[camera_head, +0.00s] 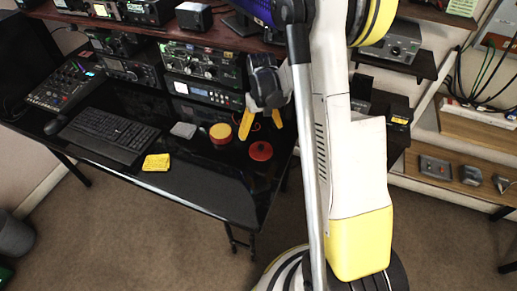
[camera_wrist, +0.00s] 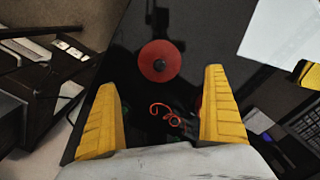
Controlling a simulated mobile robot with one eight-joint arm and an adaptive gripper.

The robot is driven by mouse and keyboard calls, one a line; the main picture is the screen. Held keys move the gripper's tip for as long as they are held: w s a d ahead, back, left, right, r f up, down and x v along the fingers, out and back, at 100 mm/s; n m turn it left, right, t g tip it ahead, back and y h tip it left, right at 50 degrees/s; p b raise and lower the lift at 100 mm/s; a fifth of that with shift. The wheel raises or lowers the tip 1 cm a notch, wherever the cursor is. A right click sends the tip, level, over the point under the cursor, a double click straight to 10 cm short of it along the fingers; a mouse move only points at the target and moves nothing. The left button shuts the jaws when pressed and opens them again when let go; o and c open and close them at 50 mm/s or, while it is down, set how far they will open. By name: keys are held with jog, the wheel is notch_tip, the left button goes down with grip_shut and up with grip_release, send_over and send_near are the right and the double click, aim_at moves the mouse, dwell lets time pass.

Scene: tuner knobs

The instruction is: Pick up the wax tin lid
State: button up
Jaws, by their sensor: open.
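A round red lid (camera_head: 261,151) with a small raised centre, which looks like the wax tin lid, lies flat on the black desk near its right edge. In the wrist view the lid (camera_wrist: 160,61) lies beyond the fingertips, close to midway between them. My gripper (camera_head: 262,121) is open and empty, with its yellow fingers pointing down above the desk behind the lid. In the wrist view my gripper (camera_wrist: 161,82) shows its two fingers wide apart, neither touching the lid. A red round tin with a yellow top (camera_head: 221,135) stands to the left of the lid.
A yellow cloth-like item (camera_head: 157,162), a small grey box (camera_head: 184,130) and a keyboard (camera_head: 108,130) are on the desk (camera_head: 190,185). Stacked radio units (camera_head: 203,78) stand behind. A red curled wire (camera_wrist: 163,114) shows between the fingers. The desk in front of the lid is clear.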

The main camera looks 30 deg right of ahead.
aim_at(261, 146)
notch_tip(261, 146, down, 11)
jog(key=b, duration=0.4)
jog(key=shift+r+b, duration=0.2)
jog(key=shift+b, duration=0.2)
jog(key=shift+r, duration=0.1)
jog(key=shift+c, duration=0.3)
jog(key=c, duration=0.9)
